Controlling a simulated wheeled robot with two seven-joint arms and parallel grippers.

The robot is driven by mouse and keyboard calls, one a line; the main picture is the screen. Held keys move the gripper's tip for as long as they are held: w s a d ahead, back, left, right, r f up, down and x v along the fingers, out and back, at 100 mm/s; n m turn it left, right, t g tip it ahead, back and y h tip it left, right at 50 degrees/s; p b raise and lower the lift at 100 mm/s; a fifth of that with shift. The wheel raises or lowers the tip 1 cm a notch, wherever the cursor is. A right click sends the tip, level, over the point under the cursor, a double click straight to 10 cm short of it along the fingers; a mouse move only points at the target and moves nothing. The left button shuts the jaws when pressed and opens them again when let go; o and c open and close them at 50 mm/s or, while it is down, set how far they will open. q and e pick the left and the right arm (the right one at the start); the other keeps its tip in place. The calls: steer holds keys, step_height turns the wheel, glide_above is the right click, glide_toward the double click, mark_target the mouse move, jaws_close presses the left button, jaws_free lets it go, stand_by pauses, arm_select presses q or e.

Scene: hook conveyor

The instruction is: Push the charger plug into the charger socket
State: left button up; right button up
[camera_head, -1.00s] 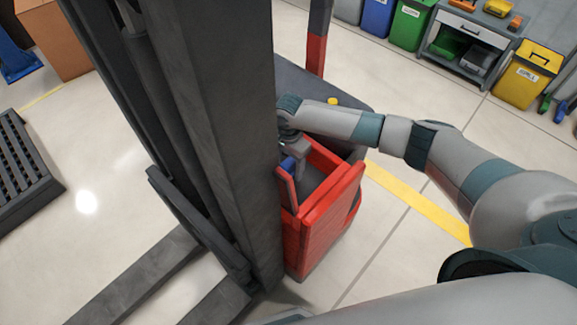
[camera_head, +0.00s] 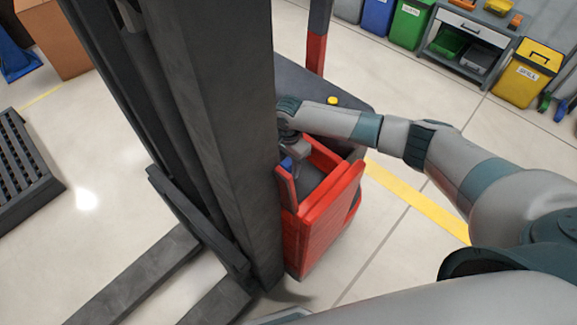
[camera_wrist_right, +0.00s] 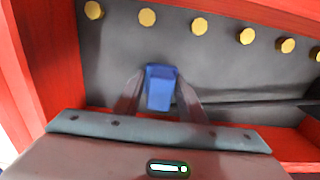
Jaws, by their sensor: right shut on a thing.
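A blue block, which looks like the charger plug (camera_wrist_right: 161,88), sits between the fingers of my right gripper (camera_wrist_right: 158,84) in the right wrist view. The gripper is shut on it, with a dark grey panel behind. In the head view my right gripper (camera_head: 294,157) reaches down into the red-walled compartment of the forklift, and a bit of the blue plug (camera_head: 286,164) shows at its tip. I cannot make out the charger socket in either view, nor whether the plug touches the panel. My left gripper is not in view.
The forklift's dark mast (camera_head: 225,130) stands close left of my right gripper. Red walls (camera_head: 325,215) surround the compartment. Several gold bolt heads (camera_wrist_right: 199,26) line the grey panel. Bins and a workbench (camera_head: 468,45) stand far off at the upper right.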

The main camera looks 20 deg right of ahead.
mark_target(289, 161)
step_height(289, 161, up, 10)
steer(key=shift+b, duration=0.8)
